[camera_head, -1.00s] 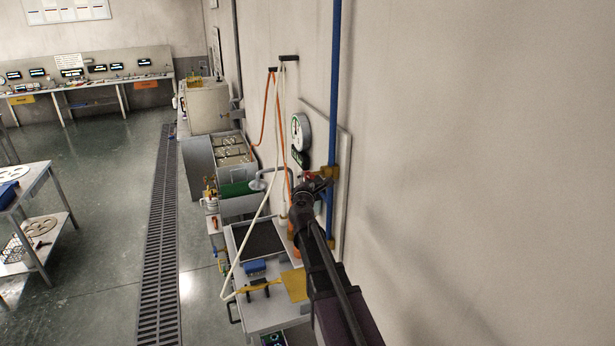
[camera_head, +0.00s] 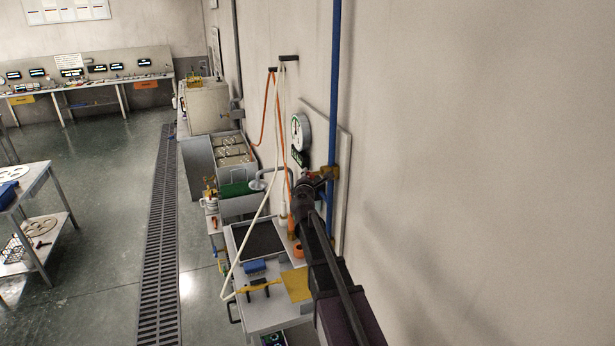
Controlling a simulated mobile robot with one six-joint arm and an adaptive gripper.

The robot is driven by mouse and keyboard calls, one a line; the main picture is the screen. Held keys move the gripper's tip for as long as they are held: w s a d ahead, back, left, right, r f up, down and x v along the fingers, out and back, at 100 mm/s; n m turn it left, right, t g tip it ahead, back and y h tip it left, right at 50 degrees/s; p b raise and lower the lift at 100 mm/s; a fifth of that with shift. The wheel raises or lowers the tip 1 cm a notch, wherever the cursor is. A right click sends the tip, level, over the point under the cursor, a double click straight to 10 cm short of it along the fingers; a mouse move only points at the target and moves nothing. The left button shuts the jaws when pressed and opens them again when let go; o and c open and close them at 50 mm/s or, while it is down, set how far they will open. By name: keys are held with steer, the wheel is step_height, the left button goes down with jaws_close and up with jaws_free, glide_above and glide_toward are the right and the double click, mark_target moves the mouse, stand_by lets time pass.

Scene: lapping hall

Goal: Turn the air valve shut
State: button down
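The air valve (camera_head: 328,173) is a brass body on the blue vertical pipe (camera_head: 334,80) at the wall. A small red part, apparently its handle, shows at its left side beside my gripper (camera_head: 307,182). My arm reaches up from the bottom of the picture, and the gripper's end is at or just in front of the red part. I cannot tell whether they touch. The fingers are too small and too covered by my arm to tell whether they are open or shut. The handle's exact angle is hard to make out.
A round gauge (camera_head: 301,131) is on the wall panel above the valve. Orange and white hoses hang from wall hooks to the left. Below stands a bench (camera_head: 270,318) with a dark tray, a blue block and a yellow cloth. Open floor (camera_head: 110,230) lies left.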

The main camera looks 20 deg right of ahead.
steer(key=shift+f+m+t+h+b, duration=0.15)
steer(key=shift+m+t+h+b, duration=0.85)
steer(key=shift+b, duration=1.35)
steer(key=shift+t+b, duration=0.4)
steer(key=shift+b, duration=0.05)
steer(key=c, duration=0.5)
jaws_free()
steer(key=shift+c, duration=0.2)
steer(key=shift+r+n+g+y+p, duration=0.3)
steer(key=shift+g+y+p, duration=0.1)
steer(key=shift+p, duration=0.55)
steer(key=shift+n+g+y+p, duration=0.6)
steer(key=shift+g+p, duration=0.4)
steer(key=shift+p, duration=0.9)
